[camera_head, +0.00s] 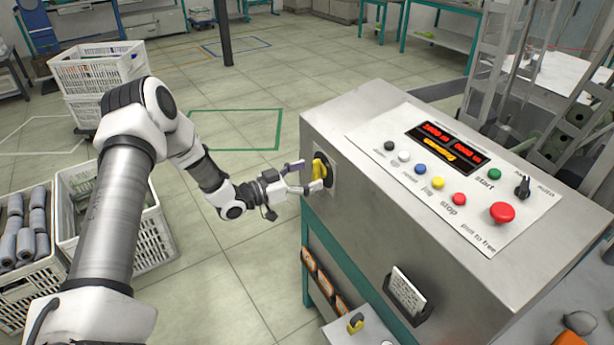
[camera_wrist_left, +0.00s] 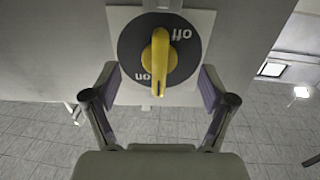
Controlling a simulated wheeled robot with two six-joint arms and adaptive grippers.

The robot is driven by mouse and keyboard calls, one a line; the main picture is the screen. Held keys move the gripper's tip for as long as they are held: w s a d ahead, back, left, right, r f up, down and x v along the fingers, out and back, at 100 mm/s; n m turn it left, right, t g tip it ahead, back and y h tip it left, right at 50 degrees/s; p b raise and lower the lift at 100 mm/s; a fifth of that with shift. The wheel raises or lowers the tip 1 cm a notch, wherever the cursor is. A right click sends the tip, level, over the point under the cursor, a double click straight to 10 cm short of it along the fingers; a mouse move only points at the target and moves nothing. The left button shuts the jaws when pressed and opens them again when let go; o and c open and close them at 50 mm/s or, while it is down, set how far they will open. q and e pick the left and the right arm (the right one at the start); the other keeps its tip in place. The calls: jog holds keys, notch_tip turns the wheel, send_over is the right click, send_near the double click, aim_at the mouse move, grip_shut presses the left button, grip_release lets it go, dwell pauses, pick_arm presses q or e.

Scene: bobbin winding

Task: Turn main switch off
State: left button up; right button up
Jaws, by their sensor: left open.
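The main switch is a yellow handle (camera_head: 320,168) on a dark round plate, fixed to the left side of the machine cabinet. In the left wrist view the yellow handle (camera_wrist_left: 159,62) stands upright in the picture on the dark plate (camera_wrist_left: 130,50). The inverted word "off" is at its upper right and "on" at its lower left. My left gripper (camera_head: 308,176) is open at the switch. In the wrist view its two fingers (camera_wrist_left: 157,84) are spread on either side of the handle, with a gap on each side. My right gripper is not in view.
The cabinet's sloped control panel (camera_head: 465,160) carries coloured buttons, a lit red display and a large red stop button (camera_head: 502,212). White crates (camera_head: 100,68) stand on the left, one holding grey bobbins (camera_head: 30,225).

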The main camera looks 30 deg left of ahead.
pick_arm(q)
jog(key=shift+b+x, duration=0.65)
jog(key=shift+x, duration=0.4)
